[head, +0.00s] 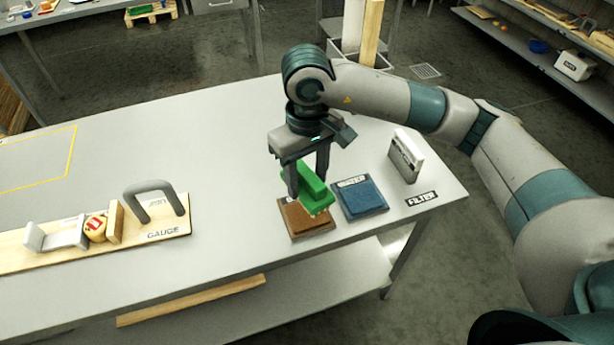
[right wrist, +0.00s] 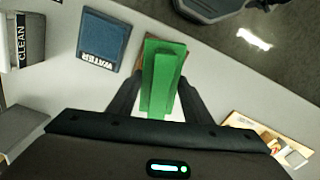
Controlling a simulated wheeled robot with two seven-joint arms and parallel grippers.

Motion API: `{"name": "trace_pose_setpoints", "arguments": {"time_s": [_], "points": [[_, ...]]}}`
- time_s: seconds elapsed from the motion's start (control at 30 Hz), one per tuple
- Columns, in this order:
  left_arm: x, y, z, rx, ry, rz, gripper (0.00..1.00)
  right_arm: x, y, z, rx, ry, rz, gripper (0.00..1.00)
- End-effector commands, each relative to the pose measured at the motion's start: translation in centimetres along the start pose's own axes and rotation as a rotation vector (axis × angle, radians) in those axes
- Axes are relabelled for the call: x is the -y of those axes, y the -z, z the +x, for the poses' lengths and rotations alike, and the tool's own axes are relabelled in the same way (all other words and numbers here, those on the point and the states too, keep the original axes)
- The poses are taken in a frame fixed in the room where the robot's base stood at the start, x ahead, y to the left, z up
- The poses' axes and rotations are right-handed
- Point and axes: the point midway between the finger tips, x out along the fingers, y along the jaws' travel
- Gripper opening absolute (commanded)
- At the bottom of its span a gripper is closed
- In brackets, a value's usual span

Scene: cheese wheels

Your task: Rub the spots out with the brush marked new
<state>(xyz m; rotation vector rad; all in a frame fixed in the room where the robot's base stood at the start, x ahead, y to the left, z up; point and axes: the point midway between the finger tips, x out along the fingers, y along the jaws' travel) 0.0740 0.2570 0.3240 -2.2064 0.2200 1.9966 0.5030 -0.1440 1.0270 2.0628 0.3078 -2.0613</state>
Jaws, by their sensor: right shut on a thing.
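My right gripper (head: 307,184) is shut on a green brush (head: 318,197), which also shows between the fingers in the right wrist view (right wrist: 160,78). The brush is over a brown pad (head: 297,226) near the table's front edge; I cannot tell whether they touch. No "new" mark is readable on the brush. A cheese wheel (head: 96,228), yellowish with a red label, stands between blocks on a wooden board (head: 178,228) marked GAUGE. I cannot make out spots on it. My left gripper is not in view.
A blue pad (head: 362,198) marked WATER lies right of the brown pad and shows in the right wrist view (right wrist: 103,40). The table's middle is clear.

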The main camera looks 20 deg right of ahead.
Motion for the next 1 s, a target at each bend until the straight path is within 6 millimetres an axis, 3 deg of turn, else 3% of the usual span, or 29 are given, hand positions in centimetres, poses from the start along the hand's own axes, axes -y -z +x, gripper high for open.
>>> {"name": "trace_pose_setpoints", "arguments": {"time_s": [0.7,1.0], "points": [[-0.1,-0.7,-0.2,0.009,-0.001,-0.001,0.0,0.0,-0.1,4.9,0.002,0.0,0.0,0.27],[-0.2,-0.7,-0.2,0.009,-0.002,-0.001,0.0,0.0,0.0,5.9,0.0,0.0,0.0,0.27]]}}
